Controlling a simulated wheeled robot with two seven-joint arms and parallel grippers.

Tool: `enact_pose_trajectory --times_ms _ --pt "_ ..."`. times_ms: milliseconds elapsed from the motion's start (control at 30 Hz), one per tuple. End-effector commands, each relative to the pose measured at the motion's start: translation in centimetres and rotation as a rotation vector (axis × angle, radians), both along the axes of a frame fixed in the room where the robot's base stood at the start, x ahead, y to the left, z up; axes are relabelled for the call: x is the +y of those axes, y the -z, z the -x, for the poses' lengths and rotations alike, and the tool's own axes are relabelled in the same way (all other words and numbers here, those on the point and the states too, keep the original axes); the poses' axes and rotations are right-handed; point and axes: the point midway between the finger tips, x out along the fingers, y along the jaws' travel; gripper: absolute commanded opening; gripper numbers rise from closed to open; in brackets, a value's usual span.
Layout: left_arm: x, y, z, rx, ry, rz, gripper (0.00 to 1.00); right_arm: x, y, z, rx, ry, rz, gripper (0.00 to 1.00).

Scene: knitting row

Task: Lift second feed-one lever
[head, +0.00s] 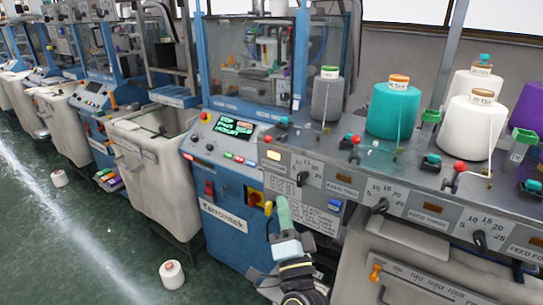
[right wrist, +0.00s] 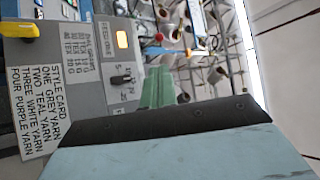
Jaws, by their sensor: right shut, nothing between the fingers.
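The near knitting machine has a row of small levers with red knobs along its ledge. The leftmost red-knobbed lever (head: 268,140) stands by the grey yarn cone, above a lit amber lamp (head: 273,155). Another red-knobbed lever (head: 355,141) stands near the teal cone. I cannot tell whether either is raised. My right gripper (head: 283,212) is shut and empty, its green fingers pointing up in front of the panel, below the levers and apart from them. The fingers also show in the right wrist view (right wrist: 158,88), near a black dial (right wrist: 122,79). My left gripper is out of view.
Grey (head: 326,97), teal (head: 393,108) and white (head: 474,125) cones stand on the ledge. A yellow handle (head: 268,208) sticks out beside my right gripper. A style card (right wrist: 38,110) hangs on the panel. A fabric bin (head: 150,160) stands left; a cone (head: 172,274) is on the floor.

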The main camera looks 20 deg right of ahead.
Motion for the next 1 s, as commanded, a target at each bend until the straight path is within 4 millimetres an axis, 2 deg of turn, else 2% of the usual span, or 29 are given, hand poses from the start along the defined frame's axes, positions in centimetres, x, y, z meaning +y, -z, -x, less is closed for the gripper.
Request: enact_pose_trajectory --times_ms 300,467,1000 --pt "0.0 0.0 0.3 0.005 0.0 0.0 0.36 0.0 -0.1 -0.1 0.0 0.0 0.001 0.0" --pt "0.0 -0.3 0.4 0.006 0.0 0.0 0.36 -0.1 -0.8 -1.3 -0.002 0.001 0.003 0.0" --pt "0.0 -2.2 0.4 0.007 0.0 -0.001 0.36 -1.3 -5.9 -10.5 0.0 0.001 0.004 0.0"
